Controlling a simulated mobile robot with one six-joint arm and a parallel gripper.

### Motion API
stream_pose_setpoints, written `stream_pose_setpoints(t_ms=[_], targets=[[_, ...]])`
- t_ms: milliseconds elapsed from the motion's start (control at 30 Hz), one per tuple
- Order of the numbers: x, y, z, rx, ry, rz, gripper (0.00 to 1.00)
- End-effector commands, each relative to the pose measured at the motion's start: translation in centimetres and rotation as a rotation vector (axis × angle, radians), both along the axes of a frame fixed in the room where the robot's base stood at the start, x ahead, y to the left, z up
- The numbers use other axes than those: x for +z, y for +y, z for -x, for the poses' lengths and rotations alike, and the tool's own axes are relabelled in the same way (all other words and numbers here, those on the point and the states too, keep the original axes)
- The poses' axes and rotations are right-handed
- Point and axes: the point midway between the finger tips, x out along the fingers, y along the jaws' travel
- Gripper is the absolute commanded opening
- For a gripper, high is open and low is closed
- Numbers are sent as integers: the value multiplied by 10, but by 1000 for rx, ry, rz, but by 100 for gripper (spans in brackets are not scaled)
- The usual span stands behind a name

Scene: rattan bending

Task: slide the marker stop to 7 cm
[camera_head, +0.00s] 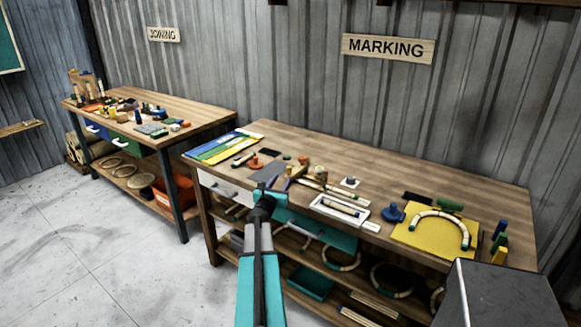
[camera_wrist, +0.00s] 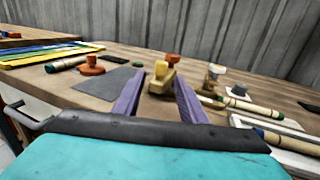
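I see nothing clamped, and I cannot tell how far ahead of the fingertips the block is. In the head view my gripper (camera_head: 280,183) is over the front part of the marking bench; its dark wrist hides some of the bench edge.
A grey mat (camera_wrist: 108,84) and a red-orange knobbed piece (camera_wrist: 89,66) lie left of the fingers. A white tray with a rattan piece (camera_head: 322,205) is right of my gripper. A blue knobbed piece (camera_head: 393,213) and a yellow board (camera_head: 415,238) lie farther right.

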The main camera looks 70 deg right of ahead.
Motion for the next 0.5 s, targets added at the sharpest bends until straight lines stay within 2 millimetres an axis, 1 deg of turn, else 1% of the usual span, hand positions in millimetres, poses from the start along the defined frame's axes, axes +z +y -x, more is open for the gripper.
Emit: stream_pose_setpoints(t_ms=[333, 500], targets=[[0, 0, 0, -1, 1, 0, 38], [0, -5, 0, -1, 0, 0, 38]])
